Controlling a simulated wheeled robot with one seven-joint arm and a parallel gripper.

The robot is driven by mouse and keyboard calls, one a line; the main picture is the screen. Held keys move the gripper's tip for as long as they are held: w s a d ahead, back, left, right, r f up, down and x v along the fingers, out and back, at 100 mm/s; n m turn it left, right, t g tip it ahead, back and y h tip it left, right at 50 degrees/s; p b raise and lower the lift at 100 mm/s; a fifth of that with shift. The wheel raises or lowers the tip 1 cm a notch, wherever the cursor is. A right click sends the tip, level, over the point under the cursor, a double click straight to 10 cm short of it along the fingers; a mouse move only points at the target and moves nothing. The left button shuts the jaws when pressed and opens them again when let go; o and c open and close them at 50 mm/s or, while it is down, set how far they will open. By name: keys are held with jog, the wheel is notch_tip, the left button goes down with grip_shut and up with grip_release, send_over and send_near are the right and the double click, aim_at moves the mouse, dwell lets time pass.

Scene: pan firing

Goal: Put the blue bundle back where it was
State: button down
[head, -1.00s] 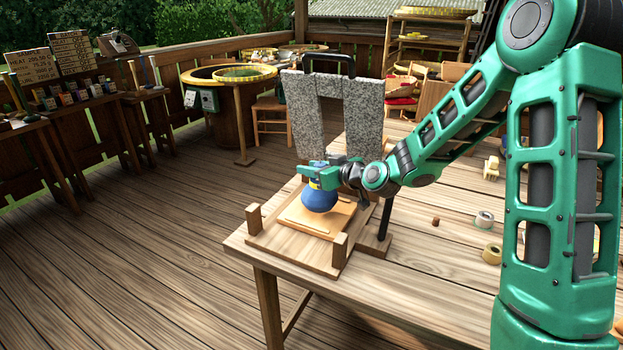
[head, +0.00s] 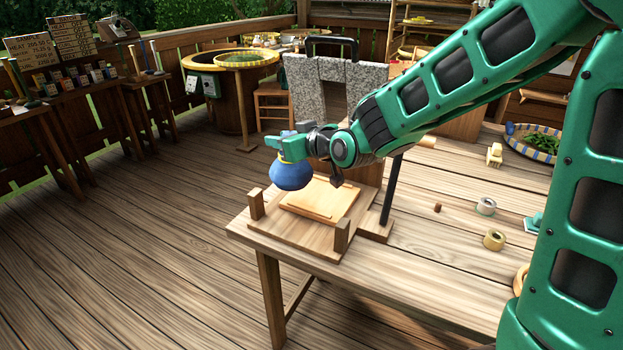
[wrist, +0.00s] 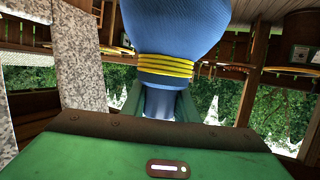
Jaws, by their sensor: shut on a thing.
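The blue bundle (head: 291,174) is a round cloth bag held in the air at the front left of the wooden press stand. My gripper (head: 290,147) is shut on its neck. In the wrist view the bundle (wrist: 178,28) fills the top middle, with a yellow cord (wrist: 165,65) tied round the neck just beyond my gripper (wrist: 160,105). The stand has a wooden base (head: 288,236) with short posts and a pale board (head: 320,197) lying bare on it. Grey stone slabs (head: 303,95) stand upright behind, with a black handle on top.
The stand sits at the table's (head: 440,270) near left corner. A tape-like roll (head: 494,240), another roll (head: 486,206), a small brown piece (head: 438,208) and a striped bowl of greens (head: 535,145) lie to the right. Open deck floor is left of the table.

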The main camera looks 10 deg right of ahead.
jog(key=shift+a+m+h, duration=0.1)
jog(key=shift+m+h, duration=0.2)
jog(key=shift+h, duration=0.1)
jog(key=shift+w+d+r+m+t+h, duration=0.2)
jog(key=shift+d+m+t+h, duration=0.1)
jog(key=shift+t, duration=0.1)
jog(key=w+d+f, duration=0.6)
jog(key=d+f, duration=0.3)
jog(key=f, duration=0.2)
jog(key=shift+w+d, duration=0.2)
jog(key=shift+w, duration=0.2)
jog(key=c, duration=1.5)
grip_release()
jog(key=shift+f, duration=0.1)
jog(key=shift+o, duration=0.5)
